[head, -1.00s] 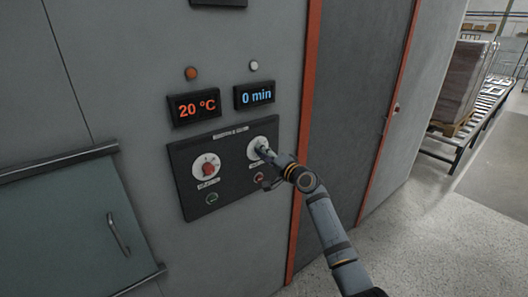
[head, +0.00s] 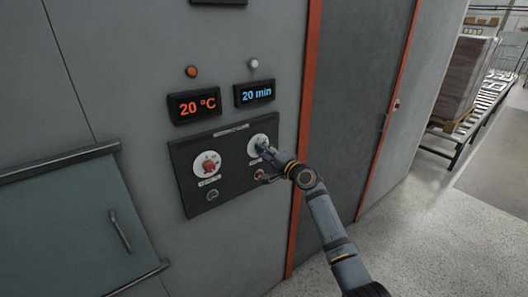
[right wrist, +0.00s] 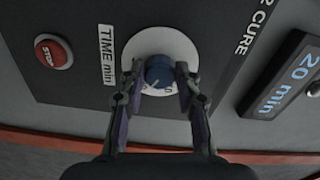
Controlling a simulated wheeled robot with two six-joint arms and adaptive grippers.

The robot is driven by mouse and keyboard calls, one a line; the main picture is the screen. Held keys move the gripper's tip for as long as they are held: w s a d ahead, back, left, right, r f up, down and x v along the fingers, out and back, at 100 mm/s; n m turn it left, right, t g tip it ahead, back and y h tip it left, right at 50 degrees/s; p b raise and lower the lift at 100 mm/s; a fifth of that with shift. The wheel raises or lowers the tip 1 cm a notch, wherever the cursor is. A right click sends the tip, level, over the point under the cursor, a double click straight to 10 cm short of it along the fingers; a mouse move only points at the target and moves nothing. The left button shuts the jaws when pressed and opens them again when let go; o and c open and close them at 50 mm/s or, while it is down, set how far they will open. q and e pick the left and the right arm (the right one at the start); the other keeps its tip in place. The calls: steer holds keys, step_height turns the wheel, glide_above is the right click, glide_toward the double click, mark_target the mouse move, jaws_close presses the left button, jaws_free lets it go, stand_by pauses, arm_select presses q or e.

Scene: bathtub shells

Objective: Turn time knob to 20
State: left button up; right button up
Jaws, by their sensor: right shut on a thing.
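The blue time knob (right wrist: 160,72) sits on a white dial (right wrist: 133,47) beside the label "TIME min" in the right wrist view. My right gripper (right wrist: 157,85) is shut on the knob, one finger on each side. In the head view my right gripper (head: 266,152) reaches the right-hand dial (head: 256,141) and hides most of the knob. The time display (head: 256,93) reads "20 min". My left gripper is not in view.
The temperature display (head: 194,105) reads "20 °C" above a red knob (head: 208,166) on the left dial. A red stop button (right wrist: 54,53) and a green button (head: 212,195) are on the same dark panel. A grey door (head: 352,110) stands to the right.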

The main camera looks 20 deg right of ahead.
steer(key=o, duration=1.2)
steer(key=shift+c, duration=0.2)
steer(key=shift+s, duration=0.1)
steer(key=shift+s+d+f, duration=0.1)
steer(key=shift+s+d, duration=0.1)
steer(key=shift+s, duration=0.15)
steer(key=v, duration=1.1)
